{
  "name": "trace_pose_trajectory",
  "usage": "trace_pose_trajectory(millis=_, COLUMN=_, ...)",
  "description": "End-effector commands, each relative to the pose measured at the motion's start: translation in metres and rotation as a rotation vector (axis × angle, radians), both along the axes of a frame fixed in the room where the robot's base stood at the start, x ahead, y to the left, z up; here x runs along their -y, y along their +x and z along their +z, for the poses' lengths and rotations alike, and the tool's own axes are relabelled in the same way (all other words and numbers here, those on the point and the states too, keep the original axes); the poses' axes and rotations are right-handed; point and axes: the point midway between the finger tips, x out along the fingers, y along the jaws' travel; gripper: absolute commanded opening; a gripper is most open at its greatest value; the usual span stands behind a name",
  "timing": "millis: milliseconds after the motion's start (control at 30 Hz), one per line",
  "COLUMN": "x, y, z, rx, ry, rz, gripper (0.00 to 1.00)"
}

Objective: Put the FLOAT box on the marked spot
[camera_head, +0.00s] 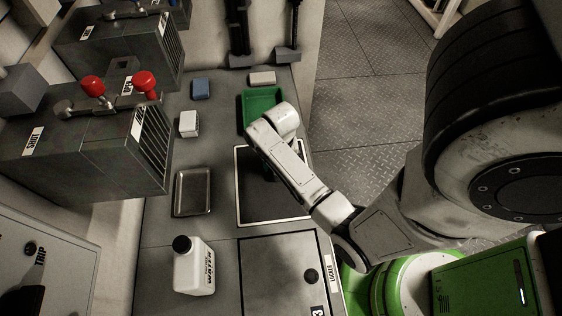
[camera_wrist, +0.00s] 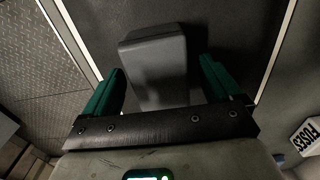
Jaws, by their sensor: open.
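A dark grey box (camera_wrist: 155,60) lies between my gripper's two green fingers in the wrist view. It shows no readable label, so I cannot tell whether it is the FLOAT box. My gripper (camera_wrist: 163,68) is open, with a finger on each side of the box and visible gaps. The box lies within a dark square outlined in white (camera_head: 262,208), which seems to be the marked spot. Its white border (camera_wrist: 277,55) also shows in the wrist view. In the head view, my arm hides most of the box and gripper.
A green tray (camera_head: 262,100) lies behind the square. A metal tray (camera_head: 193,213), white bottle (camera_head: 193,268), white box (camera_head: 188,124) and blue box (camera_head: 201,89) stand left. A pale block (camera_head: 262,78) lies at the back. Grey cabinets (camera_head: 85,155) with red knobs border the counter.

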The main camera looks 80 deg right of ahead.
Motion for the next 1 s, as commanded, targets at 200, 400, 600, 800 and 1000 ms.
trace_pose_trajectory(millis=200, x=0.0, y=0.0, z=0.003, rx=0.0, ry=0.0, rz=0.0, gripper=0.92)
trace_pose_trajectory(millis=400, x=0.001, y=0.001, z=0.029, rx=0.003, ry=-0.002, rz=-0.001, gripper=0.92)
trace_pose_trajectory(millis=600, x=0.001, y=0.001, z=0.071, rx=0.004, ry=-0.003, rz=0.0, gripper=0.92)
trace_pose_trajectory(millis=800, x=0.001, y=0.001, z=0.104, rx=0.004, ry=-0.002, rz=-0.001, gripper=0.92)
trace_pose_trajectory(millis=1000, x=-0.001, y=0.001, z=0.12, rx=0.0, ry=-0.003, rz=0.013, gripper=0.92)
